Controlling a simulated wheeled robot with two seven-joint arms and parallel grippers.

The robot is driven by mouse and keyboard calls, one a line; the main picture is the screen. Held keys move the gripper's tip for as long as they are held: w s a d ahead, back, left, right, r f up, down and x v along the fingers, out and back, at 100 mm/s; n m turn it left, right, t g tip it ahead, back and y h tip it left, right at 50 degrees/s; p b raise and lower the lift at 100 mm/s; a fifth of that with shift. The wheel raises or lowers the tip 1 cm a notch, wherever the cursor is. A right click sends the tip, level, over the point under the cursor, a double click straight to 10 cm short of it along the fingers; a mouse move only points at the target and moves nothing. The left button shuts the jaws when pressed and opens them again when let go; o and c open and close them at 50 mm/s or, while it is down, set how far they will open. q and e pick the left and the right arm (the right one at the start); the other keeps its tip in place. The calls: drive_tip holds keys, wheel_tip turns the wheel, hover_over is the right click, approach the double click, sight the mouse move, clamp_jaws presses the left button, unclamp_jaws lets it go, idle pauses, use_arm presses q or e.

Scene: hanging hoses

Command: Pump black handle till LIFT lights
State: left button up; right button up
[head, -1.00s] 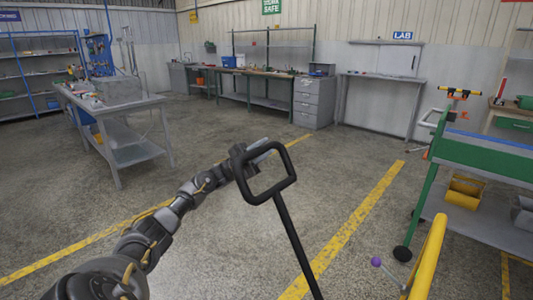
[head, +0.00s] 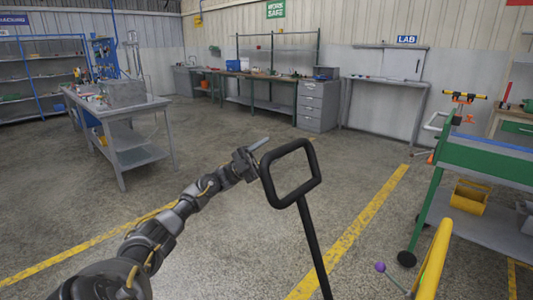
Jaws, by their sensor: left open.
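The black handle (head: 314,240) is a long bar with a rectangular loop grip at its top, standing slightly tilted in the middle of the head view. Its lower end runs out of the bottom of the picture. My left gripper (head: 254,158) is open, just left of the loop. A finger points up and right past the loop's upper left corner. I see no part of the handle held, and I cannot tell whether gripper and loop touch. My right gripper is not in view. No LIFT light shows.
A yellow curved bar (head: 432,262) and a purple ball knob (head: 380,267) are at the lower right. A green-framed wheeled cart (head: 485,160) stands at the right. A grey workbench (head: 150,104) stands at the left. The floor between is open, with yellow lines.

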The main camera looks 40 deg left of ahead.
use_arm(q)
drive_tip(key=shift+f, duration=0.1)
drive_tip(key=b+v, duration=0.3)
drive_tip(key=v, duration=0.7)
drive_tip(key=shift+s+a+f, duration=0.15)
drive_tip(key=shift+s+a, duration=0.05)
drive_tip(key=shift+a, duration=0.1)
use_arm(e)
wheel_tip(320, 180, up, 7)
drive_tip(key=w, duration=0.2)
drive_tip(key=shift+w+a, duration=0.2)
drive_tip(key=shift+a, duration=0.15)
use_arm(q)
drive_tip(key=shift+w, duration=0.1)
